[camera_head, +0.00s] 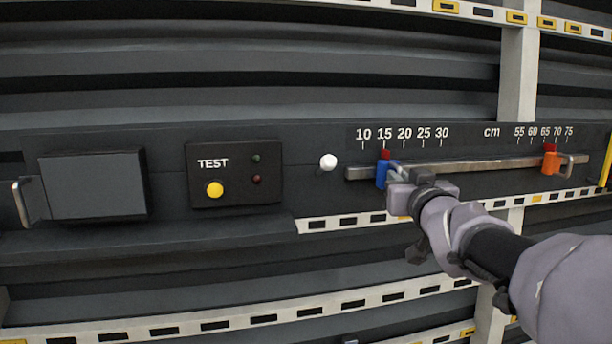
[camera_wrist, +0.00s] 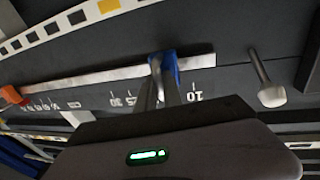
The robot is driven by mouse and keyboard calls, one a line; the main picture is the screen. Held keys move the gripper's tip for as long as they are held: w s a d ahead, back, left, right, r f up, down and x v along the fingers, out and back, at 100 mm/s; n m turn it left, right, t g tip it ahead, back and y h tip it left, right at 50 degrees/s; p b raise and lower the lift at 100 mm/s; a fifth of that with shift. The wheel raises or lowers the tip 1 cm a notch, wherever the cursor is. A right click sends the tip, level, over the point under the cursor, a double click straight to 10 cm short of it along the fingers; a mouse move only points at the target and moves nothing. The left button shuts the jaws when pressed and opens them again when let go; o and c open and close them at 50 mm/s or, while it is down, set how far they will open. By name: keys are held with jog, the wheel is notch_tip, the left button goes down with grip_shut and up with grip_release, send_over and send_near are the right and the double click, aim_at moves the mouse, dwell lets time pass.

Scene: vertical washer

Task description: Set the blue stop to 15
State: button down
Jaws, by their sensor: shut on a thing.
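The blue stop (camera_head: 382,175) sits on the metal rail (camera_head: 480,164) near its left end. In the head view its red pointer (camera_head: 385,154) lies just under the 15 mark of the scale (camera_head: 403,134). My gripper (camera_head: 397,177) is shut on the blue stop from the front right. In the wrist view the blue stop (camera_wrist: 170,68) stands between my fingertips (camera_wrist: 163,80), and they hide part of it. The 15 on the scale is hidden behind the fingers in the wrist view.
An orange stop (camera_head: 549,162) with a red pointer sits near the rail's right end, around 65 to 70. A white knob (camera_head: 328,162) stands out left of the rail. A TEST box (camera_head: 234,174) with a yellow button and a grey box (camera_head: 94,185) with a handle are further left.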

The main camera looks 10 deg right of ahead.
jog(key=shift+a, duration=0.65)
jog(key=c, duration=1.9)
grip_release()
jog(key=shift+d, duration=1.25)
jog(key=shift+o, duration=0.7)
jog(key=shift+a, duration=0.45)
jog(key=s+a+p, duration=0.2)
jog(key=s, duration=1.5)
jog(key=s+a+f+m+g+h+b, duration=0.1)
jog(key=s+f+m+g+b, duration=0.15)
jog(key=f+b, duration=1.2)
jog(key=s+a+f+m+g+h+b, duration=0.1)
jog(key=s+f+m+g+b, duration=0.15)
jog(key=f+b, duration=1.2)
jog(key=s+a+f+g+y+b, duration=0.2)
jog(key=a+f, duration=0.3)
jog(key=f, duration=0.5)
jog(key=s+a+f+n+g+y+b, duration=0.1)
jog(key=s+a+f+g+y+b, duration=0.1)
jog(key=f, duration=0.8)
jog(key=s+a+f+n+g+y+b, duration=0.1)
jog(key=s+a+f+g+y+b, duration=0.1)
jog(key=s+a+f, duration=0.3)
jog(key=a+f+g+b, duration=0.1)
jog(key=a+f, duration=0.3)
jog(key=f, duration=0.1)
jog(key=shift+y, duration=0.4)
